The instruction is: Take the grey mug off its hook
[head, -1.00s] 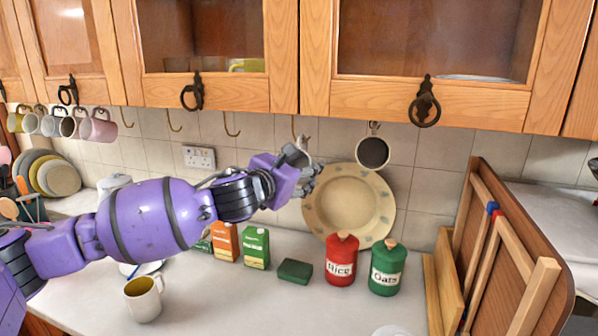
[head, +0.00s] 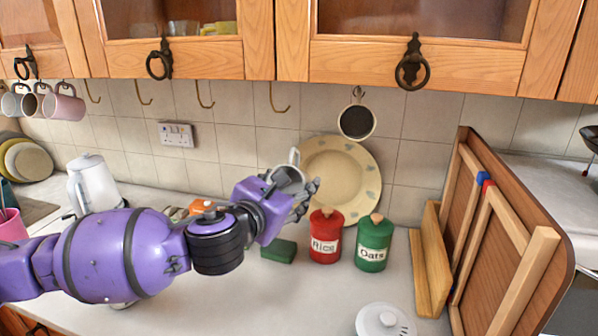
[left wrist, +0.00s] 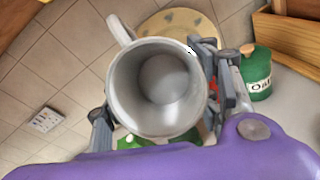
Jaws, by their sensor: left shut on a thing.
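The grey mug (left wrist: 160,85) is between the fingers of my left gripper (left wrist: 158,110) in the left wrist view, its open mouth facing the camera and its handle at the upper left. In the head view my left gripper (head: 298,198) is shut on the mug (head: 287,174), which is partly hidden by the gripper. The mug is off the hooks and below them, in front of the big plate. An empty hook (head: 279,98) hangs under the cabinet above it. My right gripper is not in view.
A black-and-white mug (head: 356,121) hangs on a hook to the right. A cream plate (head: 345,165) leans on the wall. Red Rice (head: 325,240) and green Oats (head: 373,245) canisters stand below, near a green box (head: 279,251). The front counter is mostly clear.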

